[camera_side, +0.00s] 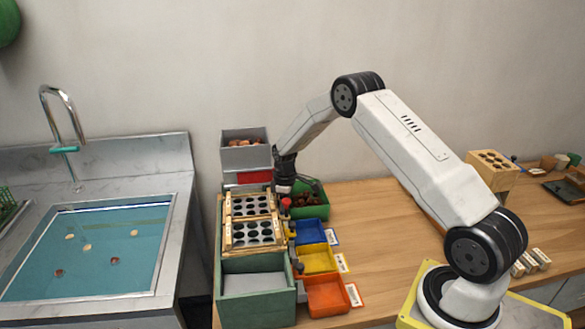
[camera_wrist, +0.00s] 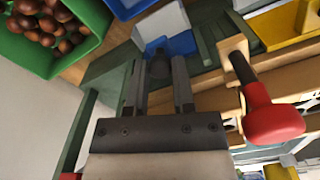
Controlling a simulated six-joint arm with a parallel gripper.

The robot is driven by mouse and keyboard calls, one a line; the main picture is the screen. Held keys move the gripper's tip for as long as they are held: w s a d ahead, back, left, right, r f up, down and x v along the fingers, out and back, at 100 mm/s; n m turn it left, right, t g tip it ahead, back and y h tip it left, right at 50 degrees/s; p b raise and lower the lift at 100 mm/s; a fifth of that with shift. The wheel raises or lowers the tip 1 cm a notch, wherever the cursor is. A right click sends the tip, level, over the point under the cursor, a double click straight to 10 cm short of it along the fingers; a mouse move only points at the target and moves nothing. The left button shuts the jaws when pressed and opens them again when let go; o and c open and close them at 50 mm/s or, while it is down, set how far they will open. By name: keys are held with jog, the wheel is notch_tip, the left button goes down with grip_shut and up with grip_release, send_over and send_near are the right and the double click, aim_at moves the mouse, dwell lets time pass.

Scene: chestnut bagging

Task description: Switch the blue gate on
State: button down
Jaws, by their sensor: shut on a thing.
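My gripper (camera_side: 284,187) reaches down at the back of the sorting rack, beside the green bin. The blue bin (camera_side: 311,233) stands to the right of the rack in the side view. The fingers hide much of the knob, and its on or off position cannot be told.
A red-handled lever (camera_wrist: 272,122) stands close to the right of my gripper. The green bin (camera_side: 306,201) of chestnuts is near. Yellow (camera_side: 318,260) and orange (camera_side: 327,294) bins line the rack. A grey box (camera_side: 245,158) of chestnuts stands behind. The sink (camera_side: 85,255) is left.

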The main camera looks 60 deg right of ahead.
dwell(0.6)
jog(key=shift+r, duration=1.85)
jog(key=c, duration=0.7)
grip_release()
jog(key=shift+c, duration=0.2)
jog(key=shift+r, duration=0.1)
notch_tip(320, 180, up, 8)
